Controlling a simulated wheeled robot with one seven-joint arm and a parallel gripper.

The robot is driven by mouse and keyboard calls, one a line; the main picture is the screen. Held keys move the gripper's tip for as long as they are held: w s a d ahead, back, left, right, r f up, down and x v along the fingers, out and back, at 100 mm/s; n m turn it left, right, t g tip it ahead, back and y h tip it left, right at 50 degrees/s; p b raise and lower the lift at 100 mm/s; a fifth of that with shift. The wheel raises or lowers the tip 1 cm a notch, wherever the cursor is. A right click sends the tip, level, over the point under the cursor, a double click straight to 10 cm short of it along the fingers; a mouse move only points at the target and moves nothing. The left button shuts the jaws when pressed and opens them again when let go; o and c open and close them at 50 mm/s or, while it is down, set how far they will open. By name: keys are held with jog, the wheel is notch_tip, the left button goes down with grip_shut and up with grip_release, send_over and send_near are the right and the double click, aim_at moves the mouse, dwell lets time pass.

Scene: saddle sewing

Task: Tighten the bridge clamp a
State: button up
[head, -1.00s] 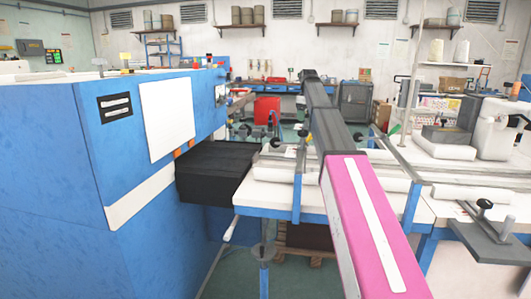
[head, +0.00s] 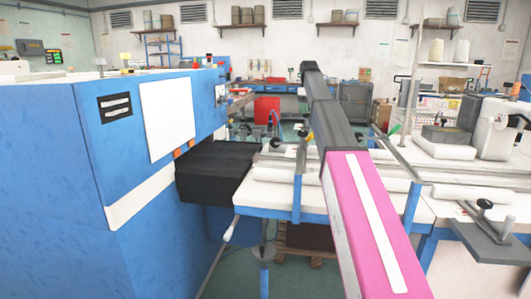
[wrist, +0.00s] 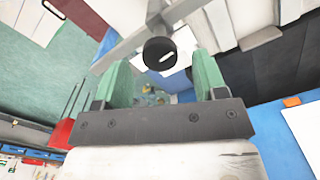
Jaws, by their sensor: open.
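My gripper (wrist: 161,66) is open in the wrist view, with its two green fingers spread and nothing held. A round black clamp knob (wrist: 160,53) shows near the fingertips, between them in the picture; I see no contact. In the head view my arm reaches over the white table, and the gripper is not clearly visible. Black clamp knobs there stand at the near left of the table (head: 276,143) and beside it on the bridge (head: 302,133). Another knob clamp (head: 485,205) is at the right. I cannot tell which is clamp a.
A large blue machine (head: 140,200) fills the left, with a black bellows-like block (head: 210,170) jutting towards the white table (head: 270,203). A white sewing machine (head: 495,130) stands at the right. A red cabinet (head: 266,109) is at the back.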

jog(key=n, duration=0.6)
jog(key=shift+n, duration=2.9)
